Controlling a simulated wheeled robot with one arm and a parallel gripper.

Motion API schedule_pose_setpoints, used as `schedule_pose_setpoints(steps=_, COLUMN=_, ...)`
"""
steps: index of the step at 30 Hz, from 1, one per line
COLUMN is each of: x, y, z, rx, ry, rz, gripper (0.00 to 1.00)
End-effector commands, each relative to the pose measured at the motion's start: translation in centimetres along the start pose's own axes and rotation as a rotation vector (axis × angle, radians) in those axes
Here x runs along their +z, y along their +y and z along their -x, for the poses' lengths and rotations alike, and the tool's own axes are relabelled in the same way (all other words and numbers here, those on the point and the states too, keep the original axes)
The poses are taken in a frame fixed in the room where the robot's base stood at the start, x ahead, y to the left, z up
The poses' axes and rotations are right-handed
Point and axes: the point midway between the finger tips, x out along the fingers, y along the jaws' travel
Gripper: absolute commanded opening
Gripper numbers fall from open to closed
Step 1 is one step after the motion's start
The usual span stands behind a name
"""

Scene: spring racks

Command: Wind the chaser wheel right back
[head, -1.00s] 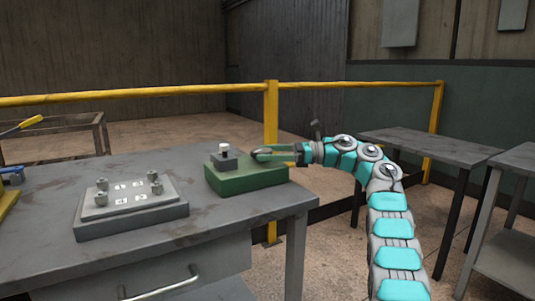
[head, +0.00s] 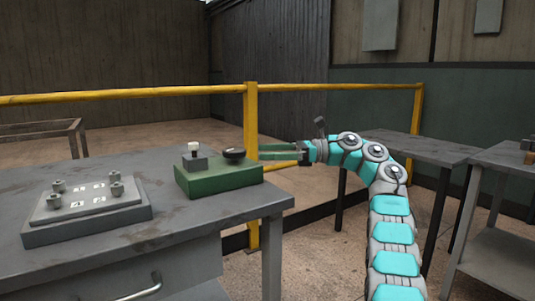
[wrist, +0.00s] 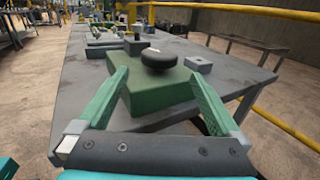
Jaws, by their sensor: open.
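A black round wheel (head: 233,154) sits on top of a green box (head: 220,178) near the right end of the grey workbench. A dark block with a pale knob (head: 194,154) stands beside the wheel on the same box. My gripper (head: 262,151) comes in level from the right, its fingertips just short of the wheel. In the wrist view my open gripper (wrist: 158,76) has its green fingers spread wide, with the wheel (wrist: 159,58) straight ahead beyond the tips and nothing between them. The green box (wrist: 160,88) fills the space ahead, below the wheel.
A grey plate with several bolts (head: 88,203) lies on the bench (head: 140,240) left of the box. A yellow railing (head: 252,120) runs behind. Other grey tables (head: 420,147) stand to the right. A small grey block (wrist: 198,64) shows beyond the box.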

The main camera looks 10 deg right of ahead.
Motion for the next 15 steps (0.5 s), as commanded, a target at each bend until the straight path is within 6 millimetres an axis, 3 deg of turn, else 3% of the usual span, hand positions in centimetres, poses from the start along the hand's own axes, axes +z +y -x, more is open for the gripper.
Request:
schedule_pose_setpoints(steps=7, x=1.1, y=-0.4, z=-1.1, rx=-0.019, ry=-0.017, rz=-0.007, gripper=1.0)
schedule_pose_setpoints(steps=15, x=6.2, y=-3.5, z=-6.8, rx=-0.171, ry=-0.122, rz=-0.069, gripper=1.0)
